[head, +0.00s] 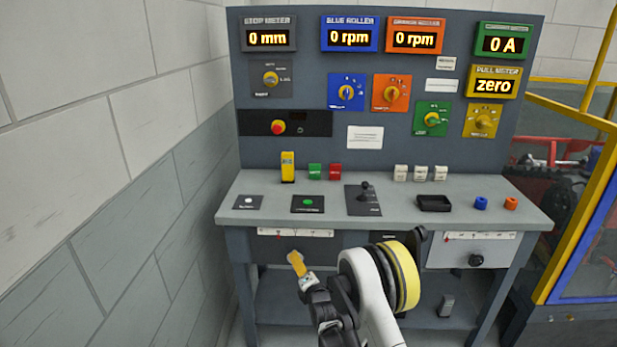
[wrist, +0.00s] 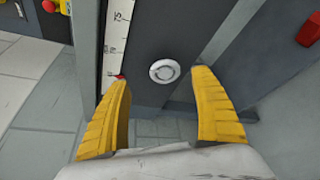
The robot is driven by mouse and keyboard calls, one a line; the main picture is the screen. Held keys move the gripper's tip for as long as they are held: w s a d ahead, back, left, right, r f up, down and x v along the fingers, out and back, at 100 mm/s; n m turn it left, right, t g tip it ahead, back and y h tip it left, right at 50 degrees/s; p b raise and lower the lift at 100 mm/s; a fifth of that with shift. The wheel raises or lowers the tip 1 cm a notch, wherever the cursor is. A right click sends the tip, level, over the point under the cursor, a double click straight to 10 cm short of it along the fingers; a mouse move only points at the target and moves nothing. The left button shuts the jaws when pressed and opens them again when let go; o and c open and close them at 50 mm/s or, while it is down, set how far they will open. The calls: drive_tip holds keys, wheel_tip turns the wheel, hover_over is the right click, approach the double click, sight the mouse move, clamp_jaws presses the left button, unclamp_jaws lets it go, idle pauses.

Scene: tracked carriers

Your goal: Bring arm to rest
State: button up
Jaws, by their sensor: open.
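My gripper (head: 297,264) has yellow fingers and is in front of the grey bench, just below its top on the left side. In the wrist view the two ribbed yellow fingers of my gripper (wrist: 163,108) stand wide apart with nothing between them. Beyond the fingertips is a dark drawer front with a round silver knob (wrist: 164,71). A white scale strip (wrist: 115,45) with a red mark lies along its edge. In the head view the scale strip (head: 295,233) runs above the gripper. The fingers look apart from the knob. My white arm hides part of the bench front.
The bench top (head: 330,212) carries switches, a joystick (head: 364,192), a black tray (head: 434,203) and small blue and orange rings. A panel of displays and dials stands behind. A block wall (head: 120,150) is close on the left. A yellow-framed enclosure (head: 580,190) stands right.

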drive_tip(key=s+d+r+m+g+h, duration=0.1)
drive_tip(key=s+d+r+m, duration=0.15)
drive_tip(key=r, duration=0.45)
drive_tip(key=s+d+r+m+g, duration=0.1)
drive_tip(key=d+r+m, duration=0.3)
drive_tip(key=r, duration=0.3)
drive_tip(key=s+d+r+m+g+h, duration=0.1)
drive_tip(key=s+d+r+m, duration=0.15)
drive_tip(key=r, duration=0.45)
drive_tip(key=s+d+r+m+g+h, duration=0.1)
drive_tip(key=s+d+r+m, duration=0.25)
drive_tip(key=s, duration=0.35)
drive_tip(key=s+d+r+m+g, duration=0.1)
drive_tip(key=s+d+r+m, duration=0.25)
drive_tip(key=s, duration=0.25)
drive_tip(key=s+d+m+g, duration=0.1)
drive_tip(key=s+d+m, duration=0.1)
drive_tip(key=s, duration=0.6)
drive_tip(key=s+d+f+m+g+h, duration=0.1)
drive_tip(key=s+d+m, duration=0.1)
drive_tip(key=s+m, duration=0.3)
drive_tip(key=s+d+m, duration=0.2)
drive_tip(key=s+m, duration=0.2)
drive_tip(key=s, duration=0.8)
drive_tip(key=shift+f+g+h, duration=0.25)
drive_tip(key=shift+g+h, duration=0.05)
drive_tip(key=shift+g, duration=0.1)
drive_tip(key=shift+w, duration=0.1)
